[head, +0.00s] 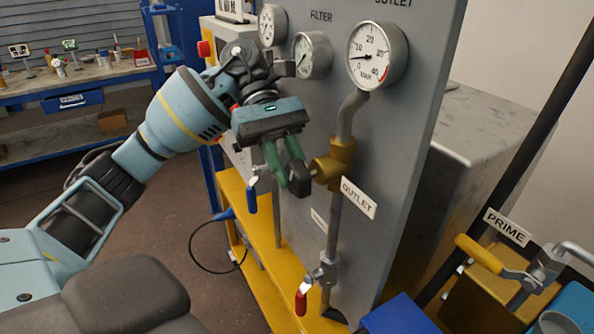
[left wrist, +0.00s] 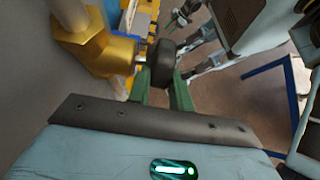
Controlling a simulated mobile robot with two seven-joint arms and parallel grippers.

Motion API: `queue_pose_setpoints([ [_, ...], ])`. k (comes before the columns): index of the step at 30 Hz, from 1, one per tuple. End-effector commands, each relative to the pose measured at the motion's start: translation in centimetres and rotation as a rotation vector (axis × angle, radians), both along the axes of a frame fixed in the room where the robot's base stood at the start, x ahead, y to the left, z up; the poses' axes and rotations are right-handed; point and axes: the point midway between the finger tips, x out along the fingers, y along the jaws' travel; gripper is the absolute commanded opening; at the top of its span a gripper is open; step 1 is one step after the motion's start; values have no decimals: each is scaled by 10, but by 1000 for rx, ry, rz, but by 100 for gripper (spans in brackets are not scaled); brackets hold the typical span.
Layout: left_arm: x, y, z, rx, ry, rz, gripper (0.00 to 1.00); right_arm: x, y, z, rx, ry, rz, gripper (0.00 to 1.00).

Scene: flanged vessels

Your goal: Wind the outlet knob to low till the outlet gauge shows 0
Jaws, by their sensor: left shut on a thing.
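The outlet gauge (head: 377,55) is a round white dial at the top of the grey panel. Its thin needle points left, into the low part of the scale, close to the 0 end; the exact reading is too small to tell. Below it, a brass regulator body (head: 337,165) sits on the pipe above the OUTLET label. The dark outlet knob (left wrist: 162,66) sticks out from the brass body on a short stem. My left gripper (head: 287,176) is shut on this knob, with one green finger on each side, as the left wrist view also shows. My right gripper is not in view.
The filter gauge (head: 312,55) and another gauge stand to the left. A red-handled valve (head: 302,300) and a blue-handled valve (head: 251,195) are below, by the yellow frame (head: 265,270). A yellow PRIME handle (head: 478,253) is at right. A workbench (head: 80,80) stands behind.

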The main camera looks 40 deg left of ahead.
Motion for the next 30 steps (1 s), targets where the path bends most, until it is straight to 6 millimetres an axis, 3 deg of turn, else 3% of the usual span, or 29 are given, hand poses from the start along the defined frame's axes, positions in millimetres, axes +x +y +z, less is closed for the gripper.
queue_pose_setpoints([
  [10,1,1,-6,-164,67,2,0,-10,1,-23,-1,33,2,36],
  [29,0,1,-4,-204,82,1,0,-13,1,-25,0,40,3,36],
  [30,0,1,-4,-204,82,1,25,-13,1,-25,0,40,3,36],
])
